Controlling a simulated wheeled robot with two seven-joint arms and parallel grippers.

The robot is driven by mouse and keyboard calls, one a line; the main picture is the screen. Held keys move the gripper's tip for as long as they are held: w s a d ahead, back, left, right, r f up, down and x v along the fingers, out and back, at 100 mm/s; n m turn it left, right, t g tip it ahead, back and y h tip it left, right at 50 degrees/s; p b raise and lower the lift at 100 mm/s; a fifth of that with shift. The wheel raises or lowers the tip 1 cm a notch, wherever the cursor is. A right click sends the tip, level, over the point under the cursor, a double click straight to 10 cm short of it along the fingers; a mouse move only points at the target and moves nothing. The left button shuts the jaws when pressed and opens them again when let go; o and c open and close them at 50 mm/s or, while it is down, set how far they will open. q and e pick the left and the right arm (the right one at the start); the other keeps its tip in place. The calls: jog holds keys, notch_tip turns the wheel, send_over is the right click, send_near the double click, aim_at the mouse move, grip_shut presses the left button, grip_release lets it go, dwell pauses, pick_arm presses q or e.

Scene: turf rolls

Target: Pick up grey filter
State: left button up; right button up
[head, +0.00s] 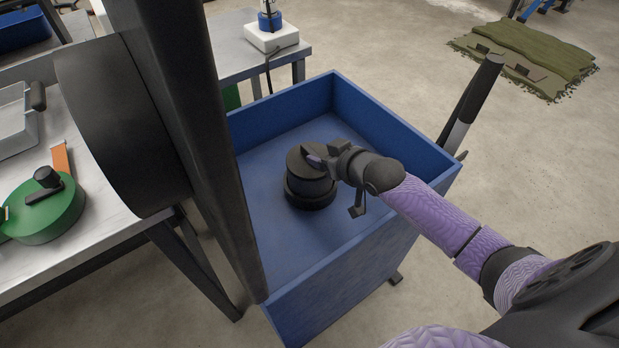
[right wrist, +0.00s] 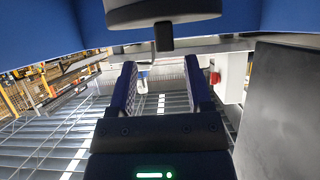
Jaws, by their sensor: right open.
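A dark grey round filter (head: 305,192) with a wider base stands upright in a blue bin (head: 340,285) in the middle of the head view. My right gripper (head: 318,157) is over the top right side of the filter and hides part of it. Whether they touch I cannot tell. In the right wrist view my right gripper (right wrist: 160,70) has its fingers apart, with nothing between them. A dark grey rounded body, which may be the filter (right wrist: 163,12), shows at the top edge, beyond the fingertips. My left gripper is not in the head view.
The bin's walls surround the filter, with bare floor inside around it. A metal table (head: 110,228) with a green round object (head: 50,218) stands at left. Another table (head: 230,60) is behind the bin. Green turf (head: 525,58) lies on the floor at far right.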

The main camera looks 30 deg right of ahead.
aim_at(313, 153)
jog(key=b+x, duration=0.2)
jog(key=x, duration=0.3)
jog(key=shift+s+a+f+b, duration=0.2)
jog(key=shift+a+f+b, duration=0.1)
jog(key=shift+b, duration=0.1)
jog(key=shift+w+r, duration=0.1)
jog(key=shift+r, duration=0.15)
jog(key=shift+c, duration=0.3)
jog(key=c, duration=0.7)
grip_shut()
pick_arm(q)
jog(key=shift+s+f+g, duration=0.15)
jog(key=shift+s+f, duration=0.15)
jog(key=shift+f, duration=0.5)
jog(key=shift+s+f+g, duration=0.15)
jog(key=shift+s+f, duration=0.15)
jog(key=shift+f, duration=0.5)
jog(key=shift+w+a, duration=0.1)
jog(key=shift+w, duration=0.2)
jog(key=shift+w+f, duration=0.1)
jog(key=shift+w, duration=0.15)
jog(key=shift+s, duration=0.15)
